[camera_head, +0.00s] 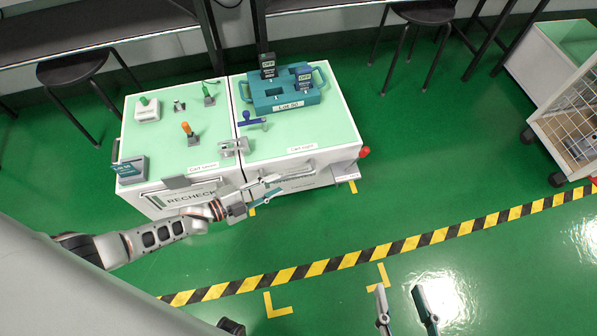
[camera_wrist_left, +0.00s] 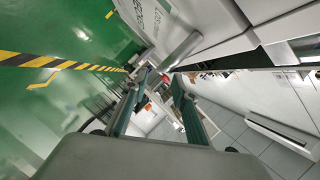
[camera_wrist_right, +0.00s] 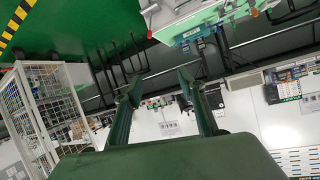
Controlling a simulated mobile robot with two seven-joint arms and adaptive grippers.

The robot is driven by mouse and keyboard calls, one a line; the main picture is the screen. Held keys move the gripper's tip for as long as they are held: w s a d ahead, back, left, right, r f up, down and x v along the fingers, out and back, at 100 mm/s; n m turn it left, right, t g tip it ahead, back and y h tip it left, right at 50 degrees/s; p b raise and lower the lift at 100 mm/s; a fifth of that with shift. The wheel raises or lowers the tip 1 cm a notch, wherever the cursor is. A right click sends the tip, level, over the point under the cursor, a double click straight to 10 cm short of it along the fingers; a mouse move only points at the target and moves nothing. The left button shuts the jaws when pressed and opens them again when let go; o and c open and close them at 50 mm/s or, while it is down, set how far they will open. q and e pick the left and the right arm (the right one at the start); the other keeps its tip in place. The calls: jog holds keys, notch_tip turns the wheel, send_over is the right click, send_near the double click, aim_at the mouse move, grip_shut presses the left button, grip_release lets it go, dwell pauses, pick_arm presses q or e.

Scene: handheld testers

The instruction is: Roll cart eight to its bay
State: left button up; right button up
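Two white carts with pale green tops stand side by side in the head view. The right one, whose small label seems to read cart eight (camera_head: 331,133), carries a teal crate (camera_head: 271,103) with two black tags. A silver handle (camera_head: 287,174) is on its near side. A silver latch (camera_head: 233,147) and a blue lever (camera_head: 250,122) sit near the seam with the left cart (camera_head: 150,176). My left gripper (camera_head: 278,188) is open beside the handle; whether the bar lies between its fingers is unclear. A grey bar shows ahead in the left wrist view (camera_wrist_left: 182,50). My right gripper (camera_head: 400,290) is open and empty over the floor.
Yellow corner marks (camera_head: 277,308) lie on the green floor around a black-and-yellow strip (camera_head: 345,262). A red knob (camera_head: 364,152) sticks out at the right cart's corner. A wire-sided cart (camera_head: 570,122) stands far right. Benches and stools (camera_head: 424,12) line the back. The floor between is clear.

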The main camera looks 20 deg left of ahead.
aim_at(293, 175)
pick_arm(q)
jog(key=b+x, duration=0.1)
jog(key=x, duration=0.5)
jog(key=shift+w+d+b, duration=0.2)
jog(key=shift+d+b, duration=0.05)
jog(key=shift+b, duration=0.15)
jog(key=shift+w+d, duration=0.25)
jog(key=shift+w, duration=0.2)
pick_arm(e)
jog(key=a, duration=0.1)
jog(key=a+m, duration=0.1)
jog(key=s+m, duration=0.1)
jog(key=shift+s+a+f+y, duration=0.1)
jog(key=shift+a+f+y, duration=0.2)
jog(key=shift+a+f, duration=0.1)
pick_arm(q)
grip_shut()
